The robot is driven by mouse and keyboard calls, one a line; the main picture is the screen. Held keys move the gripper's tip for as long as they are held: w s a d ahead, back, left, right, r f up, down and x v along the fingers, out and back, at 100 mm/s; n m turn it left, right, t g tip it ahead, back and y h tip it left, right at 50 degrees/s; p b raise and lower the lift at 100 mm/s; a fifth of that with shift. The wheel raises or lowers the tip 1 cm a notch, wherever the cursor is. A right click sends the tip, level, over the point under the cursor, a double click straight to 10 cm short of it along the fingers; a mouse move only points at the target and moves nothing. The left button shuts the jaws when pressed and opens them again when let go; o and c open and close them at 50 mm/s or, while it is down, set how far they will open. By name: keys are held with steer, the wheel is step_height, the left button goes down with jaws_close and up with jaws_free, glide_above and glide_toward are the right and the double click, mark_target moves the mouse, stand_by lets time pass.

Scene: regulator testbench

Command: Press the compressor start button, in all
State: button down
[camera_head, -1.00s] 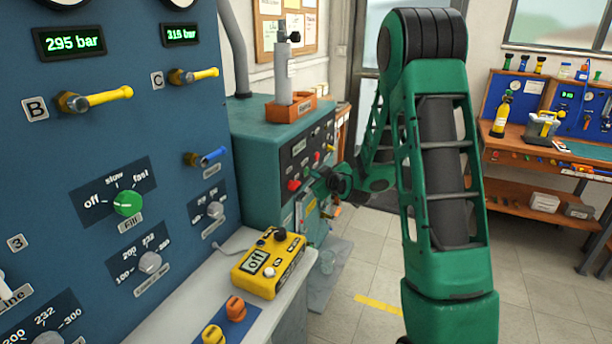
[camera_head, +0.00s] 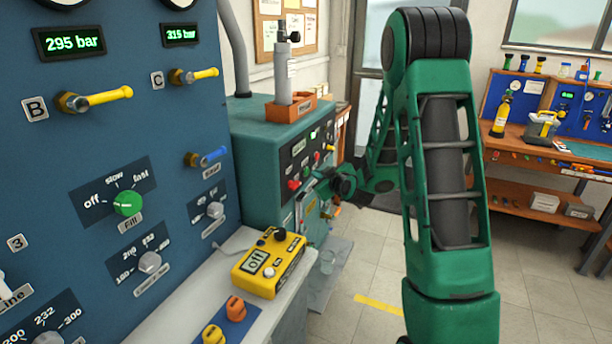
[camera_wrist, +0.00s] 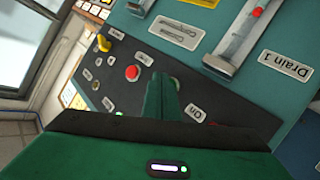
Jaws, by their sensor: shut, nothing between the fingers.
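The compressor is a teal cabinet (camera_head: 262,165) with a dark control panel on its front. In the wrist view, the dark panel (camera_wrist: 120,95) carries a red button (camera_wrist: 132,73), a yellow knob (camera_wrist: 104,43) and several small labels. A label reading "On" (camera_wrist: 196,110) is right of my fingers. My gripper (camera_wrist: 172,84) is shut and empty, its green fingers pointing at the panel between the red button and the "On" label. I cannot tell whether the fingertips touch the panel. No start button shows clearly; the fingers hide part of the panel. In the head view, my gripper is small and unclear before the cabinet.
A "Drain 1" label (camera_wrist: 285,64) and a clear tube with a red float (camera_wrist: 240,35) are beside the panel. A blue regulator panel (camera_head: 150,120) stands left. A yellow meter (camera_head: 268,264) lies on the bench. Floor (camera_head: 545,260) on the right is open.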

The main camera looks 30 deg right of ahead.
steer(key=shift+s+d, duration=0.15)
steer(key=shift+s, duration=0.05)
steer(key=shift+s+d, duration=0.8)
steer(key=shift+s, duration=0.2)
steer(key=shift+s+d, duration=0.75)
steer(key=shift+s, duration=0.2)
